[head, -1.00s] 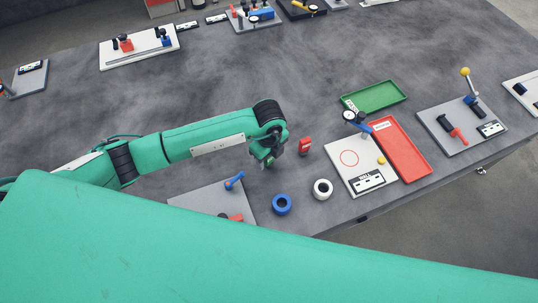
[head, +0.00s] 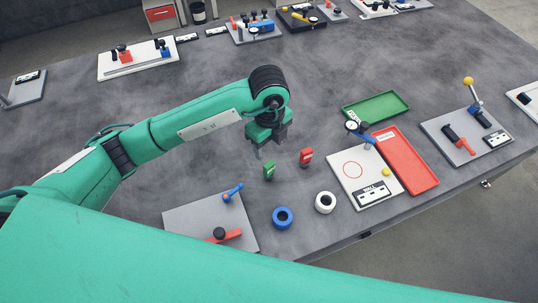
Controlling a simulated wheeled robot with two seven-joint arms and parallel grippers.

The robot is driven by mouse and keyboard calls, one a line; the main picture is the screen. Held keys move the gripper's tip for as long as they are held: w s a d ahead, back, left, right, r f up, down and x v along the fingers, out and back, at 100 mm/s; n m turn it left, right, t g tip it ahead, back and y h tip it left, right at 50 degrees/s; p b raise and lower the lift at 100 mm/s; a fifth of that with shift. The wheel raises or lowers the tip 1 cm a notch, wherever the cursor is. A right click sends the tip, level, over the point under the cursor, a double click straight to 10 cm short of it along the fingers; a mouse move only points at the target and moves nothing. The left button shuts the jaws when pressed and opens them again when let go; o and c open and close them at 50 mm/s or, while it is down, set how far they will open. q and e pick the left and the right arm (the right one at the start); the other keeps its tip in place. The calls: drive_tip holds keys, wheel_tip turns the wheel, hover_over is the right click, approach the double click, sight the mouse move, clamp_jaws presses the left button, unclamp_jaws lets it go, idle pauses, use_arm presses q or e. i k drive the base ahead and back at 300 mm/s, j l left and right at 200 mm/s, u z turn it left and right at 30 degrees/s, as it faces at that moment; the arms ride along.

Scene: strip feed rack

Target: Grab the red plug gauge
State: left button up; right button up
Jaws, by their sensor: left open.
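The red plug gauge (head: 306,157) appears to be the small upright red piece with a pale label, standing on the grey table near the middle of the head view. A similar green piece (head: 269,171) stands just left of it. My left gripper (head: 268,146) is open and empty, pointing down. It is above the table, up and left of the red piece and apart from it, nearer the green piece in the picture. My right gripper is not in view.
A blue ring (head: 282,218) and a white ring (head: 325,202) lie in front. To the right are a white plate (head: 348,182) with a dial gauge, a red tray (head: 412,168) and a green tray (head: 377,106). A grey plate (head: 187,222) lies front left.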

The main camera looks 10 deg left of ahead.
sight(305, 157)
drive_tip(key=k, duration=1.5)
